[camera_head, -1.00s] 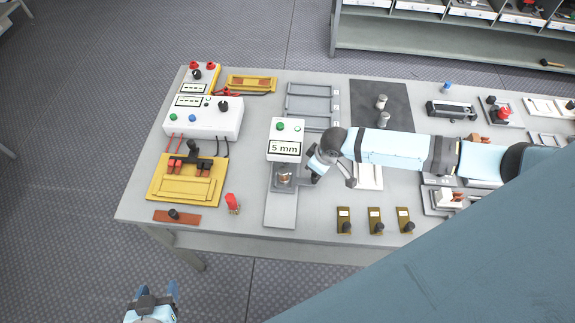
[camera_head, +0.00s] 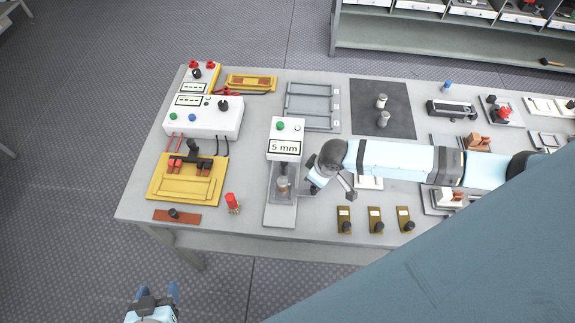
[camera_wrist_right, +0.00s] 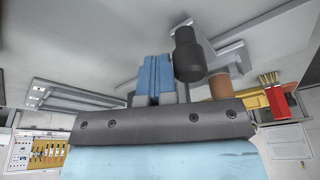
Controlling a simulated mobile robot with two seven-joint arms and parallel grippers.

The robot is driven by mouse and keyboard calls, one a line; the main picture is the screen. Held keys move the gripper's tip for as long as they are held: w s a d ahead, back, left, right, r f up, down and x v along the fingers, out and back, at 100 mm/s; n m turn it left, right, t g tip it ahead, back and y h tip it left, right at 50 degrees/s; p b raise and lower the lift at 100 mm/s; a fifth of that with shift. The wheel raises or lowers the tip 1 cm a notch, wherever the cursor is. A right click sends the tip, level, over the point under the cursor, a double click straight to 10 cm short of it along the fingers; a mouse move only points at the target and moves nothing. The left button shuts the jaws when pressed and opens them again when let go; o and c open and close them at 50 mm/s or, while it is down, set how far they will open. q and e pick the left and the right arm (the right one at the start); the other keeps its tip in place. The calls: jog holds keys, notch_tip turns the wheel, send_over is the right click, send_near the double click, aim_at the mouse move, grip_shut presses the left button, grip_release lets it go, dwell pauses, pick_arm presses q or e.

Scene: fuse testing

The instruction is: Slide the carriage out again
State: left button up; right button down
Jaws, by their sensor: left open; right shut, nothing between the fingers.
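The carriage (camera_head: 281,196) sits on the grey rail of the 5 mm device (camera_head: 284,148), partly out in front of its white box. A small brown cylinder (camera_head: 282,184) stands on it and shows in the wrist view (camera_wrist_right: 218,86). My right gripper (camera_head: 311,187) is at the carriage's right side. In the wrist view its blue fingers (camera_wrist_right: 155,78) are together and empty, right beside a black knob (camera_wrist_right: 188,55); I cannot tell if they touch it. My left gripper (camera_head: 158,291) is open and empty, off the table's front edge.
A yellow fixture (camera_head: 186,182) with black and red clamps and a red piece (camera_head: 232,203) lie left of the rail. Several brass plates with black knobs (camera_head: 375,220) lie to the right. The front part of the rail (camera_head: 280,215) is clear.

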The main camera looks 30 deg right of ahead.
aim_at(314, 193)
jog(key=shift+s+a, duration=0.5)
jog(key=shift+s, duration=0.3)
jog(key=shift+s+a, duration=0.45)
jog(key=shift+s, duration=0.3)
jog(key=shift+s+a, duration=0.5)
jog(key=shift+s, duration=0.3)
jog(key=shift+w, duration=0.15)
jog(key=shift+w+d, duration=0.3)
jog(key=shift+w, duration=0.1)
jog(key=w+a+v, duration=0.1)
jog(key=v, duration=0.6)
jog(key=shift+w+r, duration=0.25)
jog(key=shift+r, duration=0.35)
jog(key=shift+d, duration=0.1)
